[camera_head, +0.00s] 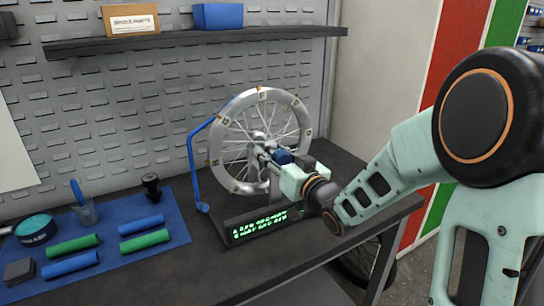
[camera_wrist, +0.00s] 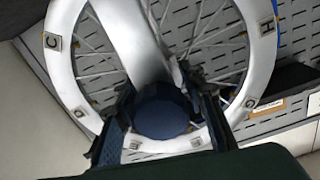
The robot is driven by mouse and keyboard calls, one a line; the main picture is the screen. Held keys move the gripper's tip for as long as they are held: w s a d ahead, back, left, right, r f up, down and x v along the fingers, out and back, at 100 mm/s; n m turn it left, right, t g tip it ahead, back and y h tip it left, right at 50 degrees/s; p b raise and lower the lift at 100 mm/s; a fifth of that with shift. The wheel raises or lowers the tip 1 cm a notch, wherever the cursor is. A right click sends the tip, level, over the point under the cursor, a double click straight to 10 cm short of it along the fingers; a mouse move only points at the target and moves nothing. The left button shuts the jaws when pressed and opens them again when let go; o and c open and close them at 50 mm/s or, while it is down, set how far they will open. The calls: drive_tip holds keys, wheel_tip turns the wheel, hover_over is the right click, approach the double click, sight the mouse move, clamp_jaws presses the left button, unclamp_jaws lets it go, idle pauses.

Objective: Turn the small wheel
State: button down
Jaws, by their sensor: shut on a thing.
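The small wheel (camera_head: 216,150) is a silver spoked rim with letter tags, upright in a stand on the bench. In the wrist view its rim (camera_wrist: 63,62) fills much of the picture, with tags C, H and G readable. A dark blue round knob (camera_wrist: 162,112) sits in front of the wheel's hub side; it also shows in the head view (camera_head: 284,157). My gripper (camera_head: 272,158) is at the hub from the right, its fingers on both sides of the knob and shut on it. The fingers (camera_wrist: 163,98) and a grey upright hide the hub in the wrist view.
A black display base (camera_head: 262,226) with green text stands below the wheel. A thin blue bent rod (camera_head: 191,165) rises at its left. A blue mat (camera_head: 185,228) holds several handlebar grips, a cup and a tin. A shelf (camera_head: 200,38) with two boxes hangs above.

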sight(284, 162)
drive_tip(key=shift+f+n+b, duration=0.25)
drive_tip(key=shift+n+b, duration=0.45)
drive_tip(key=shift+b, duration=0.15)
drive_tip(key=shift+r+n+b, duration=0.2)
drive_tip(key=shift+n+b, duration=0.2)
drive_tip(key=shift+n, duration=0.1)
drive_tip(key=c, duration=1.4)
unclamp_jaws()
drive_tip(key=v, duration=1.1)
drive_tip(key=shift+s+d, duration=0.35)
drive_tip(key=shift+s, duration=0.05)
drive_tip(key=shift+d, duration=0.1)
